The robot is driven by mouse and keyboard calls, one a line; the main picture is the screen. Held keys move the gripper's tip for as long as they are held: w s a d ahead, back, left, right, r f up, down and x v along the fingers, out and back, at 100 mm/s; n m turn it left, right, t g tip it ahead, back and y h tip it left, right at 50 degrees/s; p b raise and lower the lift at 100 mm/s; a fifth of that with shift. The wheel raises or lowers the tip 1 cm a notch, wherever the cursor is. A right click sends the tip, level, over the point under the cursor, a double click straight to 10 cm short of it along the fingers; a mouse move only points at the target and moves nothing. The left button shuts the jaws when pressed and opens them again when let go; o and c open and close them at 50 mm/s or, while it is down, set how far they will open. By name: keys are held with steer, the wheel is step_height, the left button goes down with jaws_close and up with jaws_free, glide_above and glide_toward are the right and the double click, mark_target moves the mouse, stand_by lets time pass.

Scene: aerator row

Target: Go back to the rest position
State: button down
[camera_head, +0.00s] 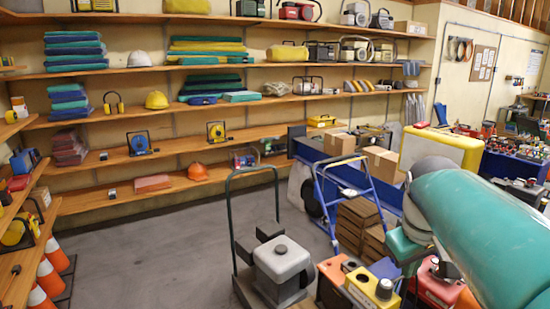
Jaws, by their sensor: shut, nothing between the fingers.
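My gripper does not show in the head view. A large teal and grey link of my arm fills the lower right and hides what lies behind it. A grey machine with a round cap (281,262) sits low in front, at a dark green hand cart (233,222). To its right are a yellow unit with a black knob (372,288) and a red unit (436,284), partly behind my arm.
Wooden shelves (180,182) with folded tarps, helmets and machines line the back wall. A blue hand truck (324,195) stands by stacked brown boxes (357,222). Orange cones (50,278) stand at the lower left. Grey floor (150,260) is clear at the left middle.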

steer(key=s+a+f+m+t+y, duration=0.1)
steer(key=s+a+f+m+t, duration=0.1)
steer(key=s+a+f, duration=0.5)
steer(key=s+a, duration=0.4)
steer(key=shift+s+a+m+t+y, duration=0.3)
steer(key=shift+s+a+t, duration=0.05)
steer(key=shift+s+t, duration=0.05)
steer(key=shift+s+d, duration=0.1)
steer(key=shift+d, duration=0.05)
